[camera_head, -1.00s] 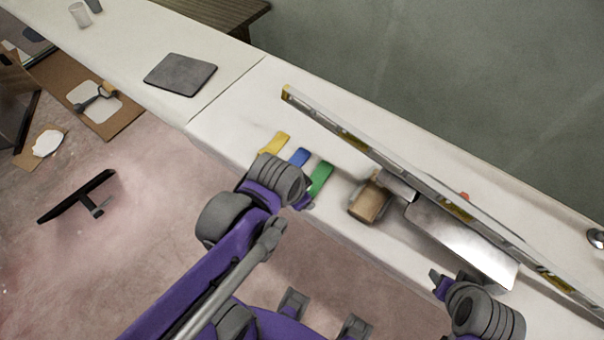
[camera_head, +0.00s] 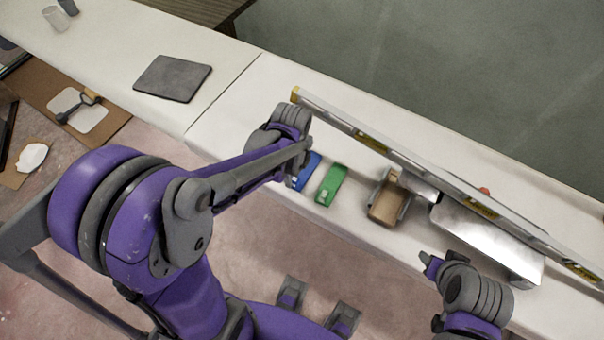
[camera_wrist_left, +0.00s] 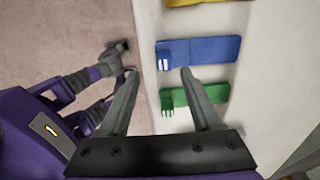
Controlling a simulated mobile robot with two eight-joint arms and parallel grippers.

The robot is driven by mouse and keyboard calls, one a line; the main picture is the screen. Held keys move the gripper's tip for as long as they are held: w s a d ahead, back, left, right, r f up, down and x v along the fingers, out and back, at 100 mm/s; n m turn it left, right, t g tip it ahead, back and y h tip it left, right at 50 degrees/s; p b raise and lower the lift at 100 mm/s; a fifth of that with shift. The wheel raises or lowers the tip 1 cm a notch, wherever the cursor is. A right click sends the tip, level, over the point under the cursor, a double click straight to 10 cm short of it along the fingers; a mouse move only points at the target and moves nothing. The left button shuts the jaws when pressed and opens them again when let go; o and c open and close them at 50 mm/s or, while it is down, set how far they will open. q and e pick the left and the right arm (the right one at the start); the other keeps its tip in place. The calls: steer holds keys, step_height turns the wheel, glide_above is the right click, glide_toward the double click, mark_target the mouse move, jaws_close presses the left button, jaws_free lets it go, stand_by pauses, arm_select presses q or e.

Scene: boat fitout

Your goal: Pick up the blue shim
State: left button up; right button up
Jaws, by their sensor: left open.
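The blue shim (camera_head: 307,172) lies flat on the white counter, partly behind my left forearm in the head view. In the left wrist view the blue shim (camera_wrist_left: 212,50) lies ahead of the fingertips, its short end near the counter edge. My left gripper (camera_wrist_left: 159,72) is open and empty, one finger over the floor side and the other over the counter, by the gap between the blue and green shims. In the head view its fingers are hidden behind the wrist. My right gripper (camera_head: 430,264) is by the counter's front edge; its jaws are unclear.
A green shim (camera_head: 331,186) lies right of the blue one; a yellow shim (camera_wrist_left: 195,2) shows at the wrist view's top edge. A wooden block (camera_head: 384,203), a metal box (camera_head: 490,238) and a long level (camera_head: 400,158) occupy the counter's right. A dark pad (camera_head: 172,78) lies left.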

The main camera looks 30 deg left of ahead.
mark_target(295, 178)
arm_select(q)
steer(key=f, duration=0.5)
steer(key=shift+w+a+f, duration=0.15)
steer(key=shift+w+f, duration=0.2)
steer(key=shift+w, duration=0.05)
jaws_close()
